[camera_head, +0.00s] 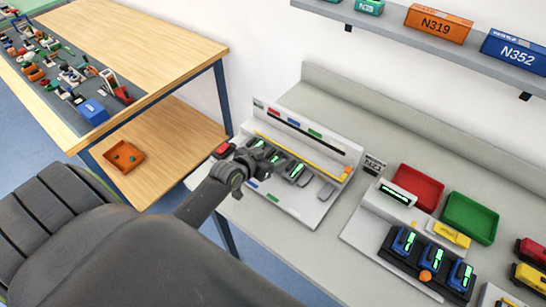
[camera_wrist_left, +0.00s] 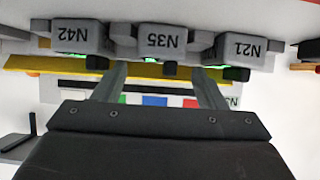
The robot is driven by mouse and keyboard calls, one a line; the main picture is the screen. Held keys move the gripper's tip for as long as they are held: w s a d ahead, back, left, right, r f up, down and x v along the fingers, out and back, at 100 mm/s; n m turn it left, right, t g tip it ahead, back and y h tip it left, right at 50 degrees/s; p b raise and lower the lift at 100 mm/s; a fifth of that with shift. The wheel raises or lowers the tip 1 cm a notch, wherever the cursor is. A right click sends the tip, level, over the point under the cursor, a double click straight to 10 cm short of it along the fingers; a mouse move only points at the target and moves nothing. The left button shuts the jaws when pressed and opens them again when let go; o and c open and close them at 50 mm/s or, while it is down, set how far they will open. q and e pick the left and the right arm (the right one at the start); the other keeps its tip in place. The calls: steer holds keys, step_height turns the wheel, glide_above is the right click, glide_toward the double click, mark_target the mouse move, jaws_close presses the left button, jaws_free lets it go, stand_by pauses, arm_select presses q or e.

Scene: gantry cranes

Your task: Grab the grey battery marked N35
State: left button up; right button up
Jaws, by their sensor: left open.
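The grey battery marked N35 (camera_wrist_left: 162,40) sits in the middle of a row in the left wrist view, its label upside down. Grey batteries N42 (camera_wrist_left: 80,38) and N21 (camera_wrist_left: 240,48) stand on either side of it. My left gripper (camera_wrist_left: 163,72) is open and empty, with its two fingers spread just short of N35, roughly in line with its two sides. In the head view, my left gripper (camera_head: 252,160) is over the left part of the white charging rack (camera_head: 290,207) and hides part of it. Labels on the rack's batteries cannot be read there. My right gripper is not in view.
A yellow strip (camera_wrist_left: 30,64) runs along the rack near the batteries. Right of the rack are a second station with blue batteries (camera_head: 403,241), a red tray (camera_head: 415,186) and a green tray (camera_head: 470,218). A shelf (camera_head: 385,29) hangs above.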

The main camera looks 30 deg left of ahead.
arm_select(q)
steer(key=shift+x, duration=1.35)
steer(key=shift+c, duration=0.3)
steer(key=c, duration=1.1)
steer(key=shift+s+r, duration=0.15)
